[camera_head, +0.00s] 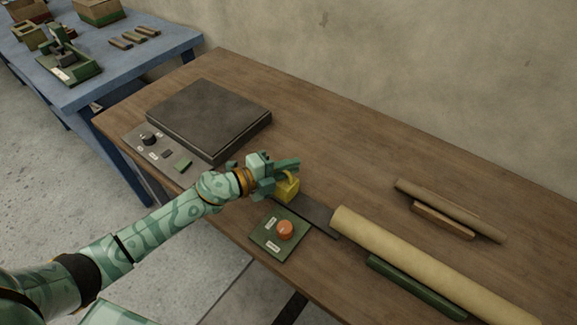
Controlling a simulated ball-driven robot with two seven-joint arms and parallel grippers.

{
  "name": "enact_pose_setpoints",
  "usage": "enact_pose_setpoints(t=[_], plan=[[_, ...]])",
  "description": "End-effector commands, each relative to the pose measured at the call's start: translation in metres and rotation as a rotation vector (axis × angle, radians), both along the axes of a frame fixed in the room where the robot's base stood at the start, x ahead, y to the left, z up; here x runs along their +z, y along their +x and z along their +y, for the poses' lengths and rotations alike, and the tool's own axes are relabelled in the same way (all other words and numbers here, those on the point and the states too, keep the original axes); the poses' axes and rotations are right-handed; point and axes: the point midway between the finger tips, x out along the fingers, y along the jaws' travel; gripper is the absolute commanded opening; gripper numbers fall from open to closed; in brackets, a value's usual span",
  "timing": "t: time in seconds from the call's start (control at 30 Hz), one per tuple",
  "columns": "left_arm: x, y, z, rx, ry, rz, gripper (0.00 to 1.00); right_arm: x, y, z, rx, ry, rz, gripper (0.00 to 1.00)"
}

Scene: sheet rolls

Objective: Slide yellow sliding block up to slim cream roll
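The yellow sliding block (289,188) sits at the left end of a dark flat track (318,217) on the wooden table. The cream roll (430,268) lies to the right, its left end close to the track's right end. A stretch of bare track separates block and roll. My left gripper (284,173) is at the yellow block, its fingers over and beside the block's upper left part. They hide part of the block, and I cannot tell whether they grip it. My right gripper is not in view.
A green plate with an orange knob (285,230) stands just in front of the track. A dark flat box (208,115) and control panel lie left. A brown roll (450,208) lies behind the cream roll. A green bar (415,287) lies before it. A blue table (120,70) stands beyond.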

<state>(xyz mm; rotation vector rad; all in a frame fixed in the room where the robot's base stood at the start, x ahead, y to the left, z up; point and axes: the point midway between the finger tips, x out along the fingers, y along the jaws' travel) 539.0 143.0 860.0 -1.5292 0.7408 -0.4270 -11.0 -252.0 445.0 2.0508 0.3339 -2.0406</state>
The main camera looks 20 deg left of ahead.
Motion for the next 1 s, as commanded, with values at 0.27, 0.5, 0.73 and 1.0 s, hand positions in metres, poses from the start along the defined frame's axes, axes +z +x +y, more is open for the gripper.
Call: enact_pose_setpoints(t=[0.27,0.5,0.73,1.0], plan=[[0.007,-0.019,-0.05,-0.001,-0.005,0.002,0.0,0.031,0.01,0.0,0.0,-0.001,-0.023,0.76],[0.002,-0.038,-0.102,0.0,-0.003,0.003,0.0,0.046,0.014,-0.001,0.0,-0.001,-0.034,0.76],[-0.001,-0.043,-0.115,-0.002,0.001,0.002,0.0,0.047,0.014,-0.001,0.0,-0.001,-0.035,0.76],[-0.001,-0.043,-0.114,-0.002,0.0,0.002,0.2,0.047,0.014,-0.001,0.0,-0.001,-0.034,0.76]])
